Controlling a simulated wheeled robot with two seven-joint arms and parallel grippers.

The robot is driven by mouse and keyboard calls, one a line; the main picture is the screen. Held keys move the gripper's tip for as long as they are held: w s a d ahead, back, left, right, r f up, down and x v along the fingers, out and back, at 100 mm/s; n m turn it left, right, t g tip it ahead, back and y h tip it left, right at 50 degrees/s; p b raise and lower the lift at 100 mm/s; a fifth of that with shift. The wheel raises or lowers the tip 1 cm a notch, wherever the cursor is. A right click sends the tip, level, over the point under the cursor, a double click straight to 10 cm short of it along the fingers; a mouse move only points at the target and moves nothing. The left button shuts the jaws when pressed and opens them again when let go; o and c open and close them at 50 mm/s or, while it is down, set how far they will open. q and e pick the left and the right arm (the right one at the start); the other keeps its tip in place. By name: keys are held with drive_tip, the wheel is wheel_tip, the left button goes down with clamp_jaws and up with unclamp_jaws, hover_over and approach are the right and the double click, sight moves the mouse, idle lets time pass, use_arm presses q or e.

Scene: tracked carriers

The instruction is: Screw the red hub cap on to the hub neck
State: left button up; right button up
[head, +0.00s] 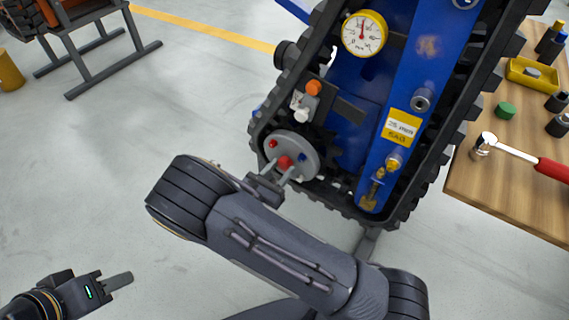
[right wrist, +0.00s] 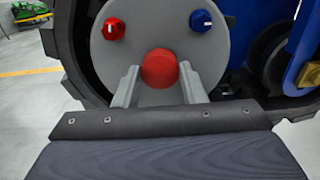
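The red hub cap (head: 285,162) is at the lower middle of the grey hub disc (head: 309,150). In the right wrist view the cap (right wrist: 159,68) is round and faces me in front of the grey disc (right wrist: 160,22). My right gripper (head: 278,178) has one finger on each side of the cap. In the right wrist view its fingertips (right wrist: 159,72) appear to touch the cap's sides. The hub neck is hidden behind the cap; I cannot tell how far on the cap sits.
The disc carries a red knob (right wrist: 113,29) and a blue knob (right wrist: 201,20). Black track (head: 262,122) surrounds the blue carrier frame (head: 395,85). A wooden bench (head: 500,185) at the right bears a red-handled ratchet (head: 552,170) and a green cap (head: 505,110).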

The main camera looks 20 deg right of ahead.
drive_tip(key=shift+c, duration=0.8)
drive_tip(key=m+b, duration=0.7)
drive_tip(key=m, duration=0.1)
drive_tip(key=shift+f+b, duration=0.3)
drive_tip(key=shift+f, duration=0.1)
drive_tip(key=shift+r+m, duration=0.15)
drive_tip(key=shift+m, duration=0.55)
drive_tip(key=shift+r, duration=0.25)
drive_tip(key=m+b, duration=0.6)
drive_tip(key=b, duration=0.1)
drive_tip(key=f+m+b, duration=0.1)
drive_tip(key=m+b, duration=0.2)
drive_tip(key=shift+b, duration=0.4)
drive_tip(key=shift+r+m, duration=0.25)
drive_tip(key=shift+m, duration=0.15)
drive_tip(key=shift+r, duration=0.25)
